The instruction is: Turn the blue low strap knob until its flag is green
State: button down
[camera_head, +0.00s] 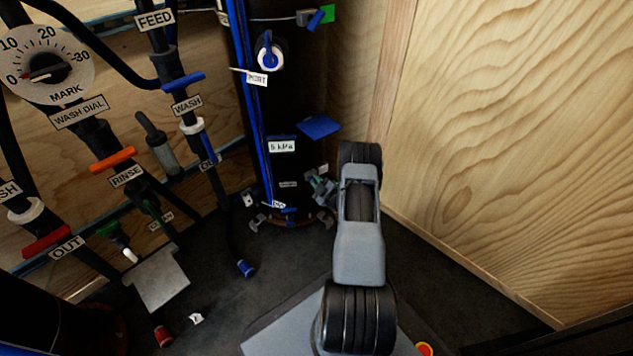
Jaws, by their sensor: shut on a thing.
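A tall black filter cylinder (285,165) stands in the corner. My gripper (321,187) is at its lower right side, at the height of the low strap, and is shut on the low strap knob, which my fingers and wrist mostly hide. A small green patch shows between the gripper parts; I cannot tell for sure whether it is the low flag. On the upper strap, a blue knob (315,20) sits beside a green flag (328,14).
Black pipes with blue, orange and red valve handles and a wash dial (45,68) fill the left. A plywood wall (510,130) closes the right. A grey plate (160,278), a red cap (163,337) and a blue-ended hose (246,268) are low on the left.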

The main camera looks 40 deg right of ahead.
jog(key=shift+n, duration=1.9)
jog(key=c, duration=1.2)
grip_release()
jog(key=shift+o, duration=0.2)
jog(key=s+p, duration=0.4)
jog(key=s, duration=1)
jog(key=shift+p, duration=0.35)
